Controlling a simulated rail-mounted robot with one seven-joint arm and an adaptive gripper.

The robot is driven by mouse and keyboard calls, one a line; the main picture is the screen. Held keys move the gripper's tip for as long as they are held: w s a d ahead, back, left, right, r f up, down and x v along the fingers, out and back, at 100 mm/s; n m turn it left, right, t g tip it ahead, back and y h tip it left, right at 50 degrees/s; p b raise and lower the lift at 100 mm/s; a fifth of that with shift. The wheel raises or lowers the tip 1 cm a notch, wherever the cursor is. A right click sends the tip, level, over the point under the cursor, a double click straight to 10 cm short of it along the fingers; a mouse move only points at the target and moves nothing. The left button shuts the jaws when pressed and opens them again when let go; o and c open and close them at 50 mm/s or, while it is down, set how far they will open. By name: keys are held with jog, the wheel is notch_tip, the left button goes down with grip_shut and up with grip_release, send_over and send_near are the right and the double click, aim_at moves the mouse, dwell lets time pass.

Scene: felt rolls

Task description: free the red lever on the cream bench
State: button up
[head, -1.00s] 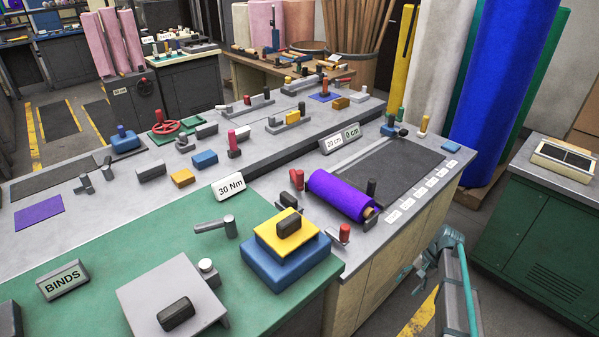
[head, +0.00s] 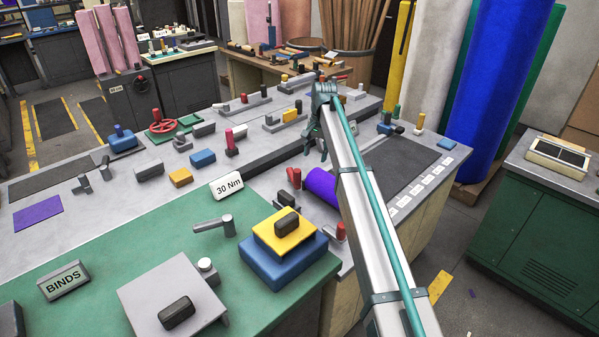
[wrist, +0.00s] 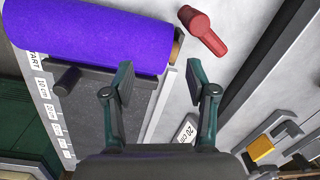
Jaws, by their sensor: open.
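The red lever (head: 294,178) stands on the cream bench (head: 388,228), just left of the purple felt roll (head: 322,186). In the wrist view the lever (wrist: 205,32) lies near the roll's brown core end (wrist: 178,46), with a narrow gap between them. My gripper (head: 318,140) is above the bench behind the roll. In the wrist view my gripper (wrist: 159,78) has its two fingers apart with nothing between them; the lever is beyond and right of the fingertips. My arm hides much of the roll in the head view.
A 20 cm sign (wrist: 187,132) stands near the right finger. A dark post (wrist: 68,80) is beside the roll. A red-topped piece (head: 341,231) is at the bench's near edge. The dark mat (head: 405,160) is mostly bare. A blue-yellow stack (head: 270,250) stands at front.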

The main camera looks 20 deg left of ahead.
send_near(297, 170)
jog(key=shift+s+a+n+t+h, duration=0.25)
jog(key=shift+a+n+t+h, duration=0.05)
jog(key=shift+h, duration=0.1)
jog(key=shift+s+a+f, duration=0.1)
jog(key=shift+f, duration=0.05)
notch_tip(297, 170, down, 10)
jog(key=p, duration=0.2)
jog(key=shift+f+p, duration=0.25)
jog(key=shift+p, duration=0.15)
grip_shut()
